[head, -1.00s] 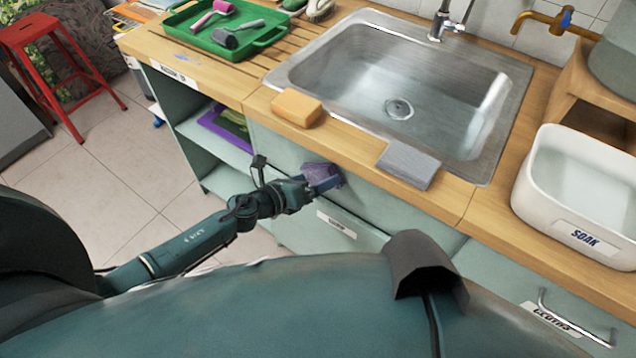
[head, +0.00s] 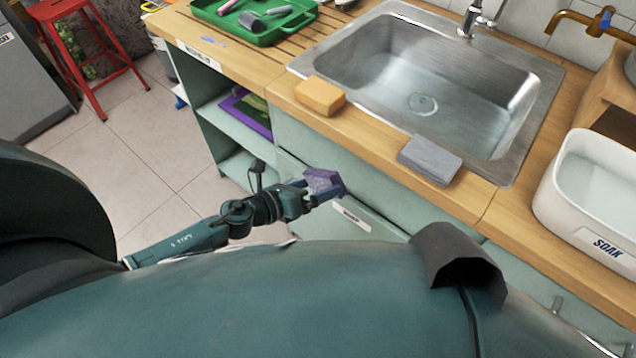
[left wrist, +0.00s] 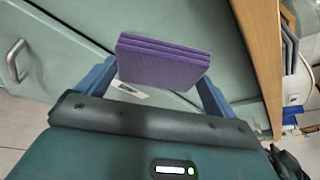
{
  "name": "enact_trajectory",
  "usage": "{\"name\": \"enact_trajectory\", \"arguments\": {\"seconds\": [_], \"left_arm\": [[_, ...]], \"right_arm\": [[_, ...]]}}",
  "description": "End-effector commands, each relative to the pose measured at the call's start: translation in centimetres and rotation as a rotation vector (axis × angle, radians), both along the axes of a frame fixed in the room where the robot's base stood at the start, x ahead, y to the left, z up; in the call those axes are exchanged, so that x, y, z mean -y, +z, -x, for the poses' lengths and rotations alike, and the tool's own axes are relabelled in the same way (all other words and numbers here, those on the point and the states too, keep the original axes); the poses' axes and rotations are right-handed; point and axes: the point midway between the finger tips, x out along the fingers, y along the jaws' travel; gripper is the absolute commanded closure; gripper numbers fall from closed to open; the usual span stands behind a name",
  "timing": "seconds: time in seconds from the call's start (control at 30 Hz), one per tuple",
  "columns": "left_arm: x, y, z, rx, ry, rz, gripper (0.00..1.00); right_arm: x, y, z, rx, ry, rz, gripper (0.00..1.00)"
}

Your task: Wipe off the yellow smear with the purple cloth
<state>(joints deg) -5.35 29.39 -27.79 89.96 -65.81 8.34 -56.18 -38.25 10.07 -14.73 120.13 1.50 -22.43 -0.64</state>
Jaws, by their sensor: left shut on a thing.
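The purple cloth (head: 323,181) is a folded pad. My left gripper (head: 318,192) is shut on it, in front of the pale green cabinet face and below the counter's front edge. In the left wrist view the cloth (left wrist: 163,62) shows as a folded stack between the two blue fingers of my left gripper (left wrist: 158,82). I see no yellow smear that I can make out in either view. My right gripper does not show.
A wooden counter (head: 385,152) carries a steel sink (head: 440,75), an orange sponge (head: 320,96), a grey block (head: 430,160), a green tray (head: 270,38) and a white SOAK tub (head: 575,205). An open shelf (head: 235,125) is left. A red stool (head: 75,50) stands on the tiled floor.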

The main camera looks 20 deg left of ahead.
Motion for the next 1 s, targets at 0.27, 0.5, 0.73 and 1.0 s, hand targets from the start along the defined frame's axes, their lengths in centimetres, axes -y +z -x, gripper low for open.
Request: {"name": "enact_trajectory", "arguments": {"seconds": [0.27, 0.5, 0.73, 1.0], "left_arm": [[-0.2, -0.1, 0.5, -0.002, 0.001, 0.000, 0.29], [-0.9, -0.1, 2.4, -0.001, 0.000, -0.001, 0.29], [-1.0, 0.0, 2.8, 0.000, 0.000, 0.000, 0.29], [-1.0, 0.0, 2.8, 0.000, 0.000, 0.000, 0.29]], "right_arm": [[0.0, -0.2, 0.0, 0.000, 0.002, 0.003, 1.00], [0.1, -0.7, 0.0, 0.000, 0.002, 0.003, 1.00], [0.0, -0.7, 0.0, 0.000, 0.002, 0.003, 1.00], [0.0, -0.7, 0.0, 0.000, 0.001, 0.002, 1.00]]}}
